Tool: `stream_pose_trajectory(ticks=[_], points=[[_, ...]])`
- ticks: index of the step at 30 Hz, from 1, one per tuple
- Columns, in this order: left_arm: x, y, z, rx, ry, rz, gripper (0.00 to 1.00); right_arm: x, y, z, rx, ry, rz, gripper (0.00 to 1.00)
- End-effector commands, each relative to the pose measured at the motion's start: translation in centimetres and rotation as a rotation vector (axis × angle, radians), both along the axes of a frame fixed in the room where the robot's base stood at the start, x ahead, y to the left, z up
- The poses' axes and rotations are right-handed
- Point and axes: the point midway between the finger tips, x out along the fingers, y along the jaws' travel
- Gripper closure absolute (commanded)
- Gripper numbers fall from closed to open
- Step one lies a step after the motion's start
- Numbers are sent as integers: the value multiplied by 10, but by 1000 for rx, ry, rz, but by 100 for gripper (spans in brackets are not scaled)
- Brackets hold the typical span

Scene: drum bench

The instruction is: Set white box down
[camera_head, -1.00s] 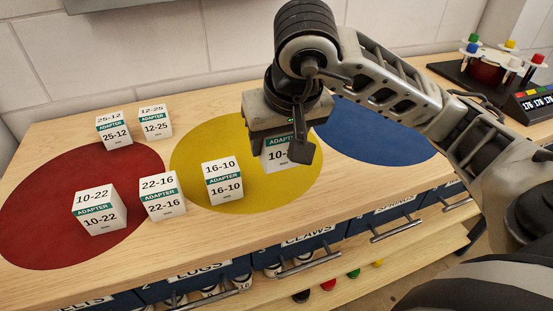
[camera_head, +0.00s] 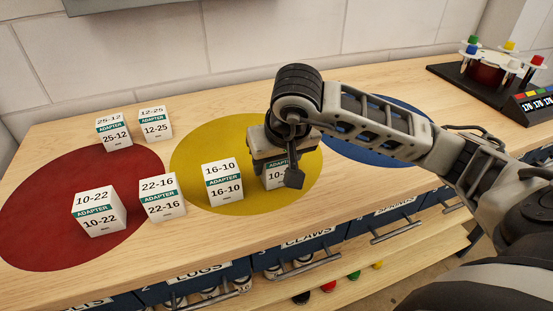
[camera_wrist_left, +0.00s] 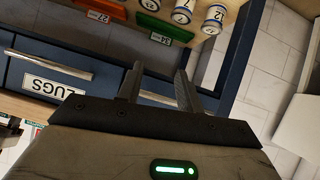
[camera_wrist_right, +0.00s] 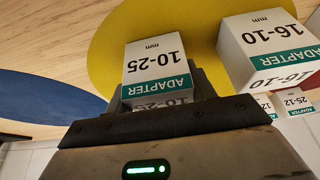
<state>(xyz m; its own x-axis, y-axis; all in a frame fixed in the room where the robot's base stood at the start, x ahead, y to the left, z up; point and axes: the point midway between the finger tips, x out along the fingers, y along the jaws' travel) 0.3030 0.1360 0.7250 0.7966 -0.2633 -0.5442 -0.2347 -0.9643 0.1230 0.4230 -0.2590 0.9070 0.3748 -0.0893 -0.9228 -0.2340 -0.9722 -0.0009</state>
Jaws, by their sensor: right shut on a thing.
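The white box marked 10-25 (camera_head: 275,180), with a green ADAPTER band, is at the right part of the yellow circle (camera_head: 237,132). My right gripper (camera_head: 278,163) is above it, shut on it. The right wrist view shows the box (camera_wrist_right: 153,62) upright between the fingers (camera_wrist_right: 160,92). The gripper hides its top in the head view. Its base is at or very near the bench top; I cannot tell whether it touches. My left gripper (camera_wrist_left: 158,88) shows only in the left wrist view, fingers apart and empty, before the drawer fronts.
A white box 16-10 (camera_head: 223,182) stands just left of the held box. Box 22-16 (camera_head: 162,197) and box 10-22 (camera_head: 98,211) stand farther left, with two more behind. The blue circle (camera_head: 400,113) is mostly bare. A stand with colored caps (camera_head: 490,68) is back right.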

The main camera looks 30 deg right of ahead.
Motion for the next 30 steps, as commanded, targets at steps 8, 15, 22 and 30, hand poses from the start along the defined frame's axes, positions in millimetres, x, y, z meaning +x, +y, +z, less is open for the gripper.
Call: stream_pose_trajectory(ticks=[8, 15, 22, 30], points=[[1, -1, 0, -6, -5, 0, 64, 0, 0, -3, 0, 0, 0, 24], [1, 0, 5, -5, -7, 1, 64, 0, 0, 1, 0, 1, 0, 24], [2, 0, 4, 0, -5, 0, 64, -12, 3, 34, -1, -6, 1, 24], [2, 0, 4, 4, -3, 0, 64, -33, 8, 87, 0, -7, 2, 24]])
